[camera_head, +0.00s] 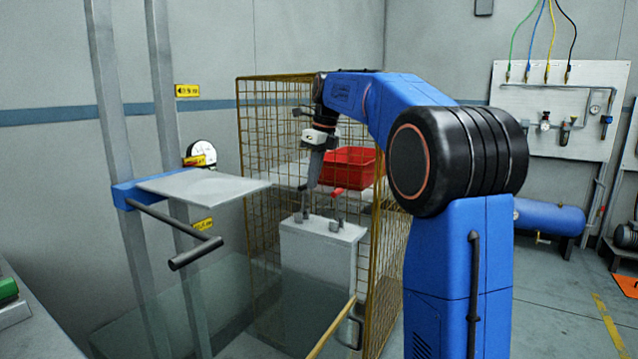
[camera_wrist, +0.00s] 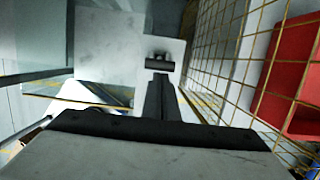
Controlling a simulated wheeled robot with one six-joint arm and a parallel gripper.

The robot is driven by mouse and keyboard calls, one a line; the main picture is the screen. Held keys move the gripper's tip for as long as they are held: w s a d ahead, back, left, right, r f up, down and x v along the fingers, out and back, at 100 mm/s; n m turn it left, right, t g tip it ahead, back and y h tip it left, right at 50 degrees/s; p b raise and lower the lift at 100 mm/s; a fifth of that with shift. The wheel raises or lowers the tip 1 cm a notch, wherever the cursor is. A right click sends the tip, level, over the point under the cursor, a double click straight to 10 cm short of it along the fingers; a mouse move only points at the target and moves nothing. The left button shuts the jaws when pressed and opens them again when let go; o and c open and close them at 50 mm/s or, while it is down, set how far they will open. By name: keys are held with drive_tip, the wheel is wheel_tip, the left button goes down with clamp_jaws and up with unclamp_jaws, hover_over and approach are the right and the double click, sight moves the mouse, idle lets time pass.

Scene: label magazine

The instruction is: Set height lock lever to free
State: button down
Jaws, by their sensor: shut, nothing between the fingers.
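My gripper (camera_head: 308,190) points down over a pale grey block (camera_head: 318,262) inside a yellow wire cage. It is shut and empty, its tip close to small grey fittings (camera_head: 302,214) on the block's top; I cannot tell whether it touches them. A short red-ended handle (camera_head: 337,192) stands above another fitting to the right. In the wrist view my shut fingers (camera_wrist: 160,85) end just below a short dark bar (camera_wrist: 160,66) near the pale block top (camera_wrist: 105,45). No label for the lock lever is readable, so I cannot tell which part is the lever.
The wire cage (camera_head: 262,125) closes in the block from behind and the right; a red crate (camera_head: 350,166) is behind. At left, a grey plate (camera_head: 200,187) and a dark handle bar (camera_head: 195,253) project from posts. A transparent panel (camera_head: 225,310) stands in front.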

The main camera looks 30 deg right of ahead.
drive_tip(key=shift+w+a+r, duration=0.15)
drive_tip(key=shift+w+a, duration=0.1)
drive_tip(key=shift+w, duration=0.1)
idle(0.4)
drive_tip(key=v, duration=1.7)
drive_tip(key=s+a+f+n+t, duration=0.1)
drive_tip(key=s+a+f+n, duration=0.3)
drive_tip(key=s+f+n, duration=0.4)
drive_tip(key=s+a+f+n, duration=0.4)
drive_tip(key=s+f+n, duration=0.25)
drive_tip(key=s, duration=0.45)
drive_tip(key=s+a+f+n, duration=0.1)
drive_tip(key=s+f+n, duration=0.6)
drive_tip(key=f, duration=0.6)
drive_tip(key=s+a+f+n+t+h, duration=0.1)
drive_tip(key=s+a+f+n, duration=0.1)
drive_tip(key=s+f+n, duration=0.5)
drive_tip(key=s+f, duration=0.5)
drive_tip(key=f, duration=0.1)
drive_tip(key=shift+s+f+n+t, duration=0.25)
drive_tip(key=shift+s+n+t, duration=0.05)
drive_tip(key=shift+n, duration=0.05)
